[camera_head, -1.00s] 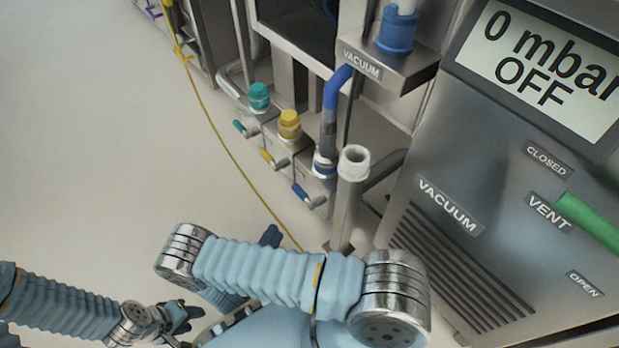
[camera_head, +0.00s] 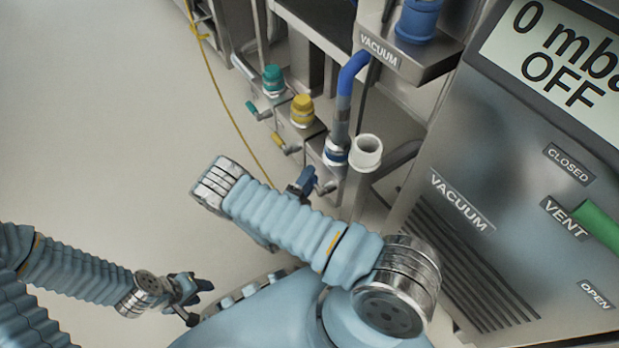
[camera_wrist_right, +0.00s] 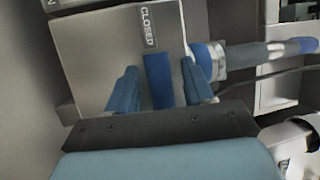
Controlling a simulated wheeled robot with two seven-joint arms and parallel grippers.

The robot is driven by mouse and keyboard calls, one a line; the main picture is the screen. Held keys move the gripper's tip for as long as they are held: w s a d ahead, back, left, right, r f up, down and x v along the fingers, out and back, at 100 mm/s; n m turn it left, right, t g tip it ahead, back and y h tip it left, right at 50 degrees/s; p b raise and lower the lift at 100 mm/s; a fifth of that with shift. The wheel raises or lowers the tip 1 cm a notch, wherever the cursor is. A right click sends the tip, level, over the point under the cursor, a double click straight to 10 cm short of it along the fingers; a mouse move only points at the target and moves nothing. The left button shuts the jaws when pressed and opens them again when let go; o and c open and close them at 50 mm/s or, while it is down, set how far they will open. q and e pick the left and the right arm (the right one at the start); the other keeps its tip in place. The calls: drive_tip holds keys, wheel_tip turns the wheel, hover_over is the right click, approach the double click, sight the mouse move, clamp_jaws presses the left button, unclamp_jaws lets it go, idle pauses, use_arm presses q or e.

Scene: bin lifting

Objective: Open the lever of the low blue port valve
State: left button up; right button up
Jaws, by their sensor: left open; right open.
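The low blue port valve (camera_head: 335,155) sits at the right end of the row of low ports, with a blue-and-grey hose plugged into it. Its blue lever (camera_wrist_right: 158,80) lies between the spread fingers of my right gripper (camera_wrist_right: 160,68), with a gap showing on each side. The lever points at the CLOSED label (camera_wrist_right: 149,27) on the metal block. In the head view my right gripper (camera_head: 303,181) is at the lever and hides most of it. My left gripper (camera_head: 192,288) is open and empty at lower left, far from the valve.
A green-capped port (camera_head: 273,80) and a yellow-capped port (camera_head: 302,110) stand left of the blue one. A white-topped upright tube (camera_head: 366,152) stands close on the right. The vacuum panel (camera_head: 480,200) fills the right. The floor at left is clear, crossed by a yellow cord (camera_head: 228,110).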

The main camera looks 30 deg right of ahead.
drive_tip(key=shift+d, duration=0.1)
clamp_jaws()
